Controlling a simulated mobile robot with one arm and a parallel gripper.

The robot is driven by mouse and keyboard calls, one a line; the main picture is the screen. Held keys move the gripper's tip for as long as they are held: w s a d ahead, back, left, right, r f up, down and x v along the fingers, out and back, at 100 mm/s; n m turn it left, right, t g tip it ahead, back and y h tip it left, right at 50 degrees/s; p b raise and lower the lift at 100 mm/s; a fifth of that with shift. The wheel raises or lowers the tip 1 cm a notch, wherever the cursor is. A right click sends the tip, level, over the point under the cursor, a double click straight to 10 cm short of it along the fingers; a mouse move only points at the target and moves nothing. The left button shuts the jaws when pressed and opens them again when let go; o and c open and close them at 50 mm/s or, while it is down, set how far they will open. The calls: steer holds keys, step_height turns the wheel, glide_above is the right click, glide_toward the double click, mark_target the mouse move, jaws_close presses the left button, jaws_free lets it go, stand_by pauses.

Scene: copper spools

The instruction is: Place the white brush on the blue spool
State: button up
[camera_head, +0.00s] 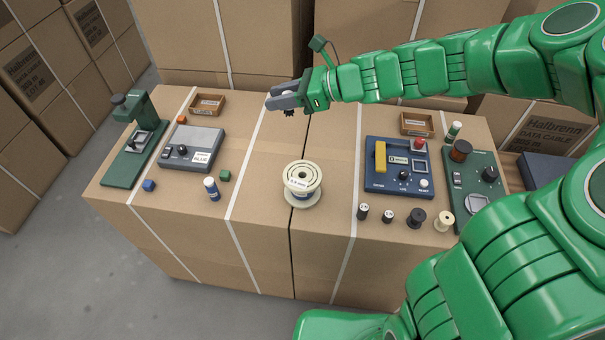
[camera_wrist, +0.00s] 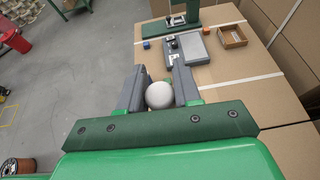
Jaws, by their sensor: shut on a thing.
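My gripper (camera_head: 280,98) is held above the back middle of the cardboard table and is shut on the white brush. The brush shows as a round white knob (camera_wrist: 160,95) between the two grey fingers in the wrist view. In the head view, dark bristles (camera_head: 289,113) stick out below the fingers. The spool (camera_head: 303,171), with cream flanges and some blue at its core, stands upright near the table's front middle. It is in front of and below my gripper, apart from it. Its top flange with a central hole is bare.
A grey device (camera_head: 192,147) and green press (camera_head: 134,137) stand left. A dark blue device (camera_head: 398,182) and small spools (camera_head: 416,218) stand right. Table around the large spool is clear.

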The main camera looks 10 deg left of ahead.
mark_target(297, 175)
steer(key=s+d+n+g, duration=0.1)
steer(key=s+d+g, duration=0.1)
steer(key=s+d, duration=0.15)
steer(key=shift+w+f, duration=0.15)
steer(key=shift+f, duration=4.4)
steer(key=shift+w+f, duration=0.1)
steer(key=shift+f, duration=4.45)
steer(key=shift+f, duration=0.15)
steer(key=o, duration=1)
steer(key=shift+o, duration=0.2)
steer(key=shift+r, duration=0.2)
steer(key=s+v, duration=0.1)
steer(key=v, duration=1)
steer(key=shift+w+d+r, duration=0.25)
steer(key=shift+w+d, duration=0.1)
steer(key=shift+d, duration=0.05)
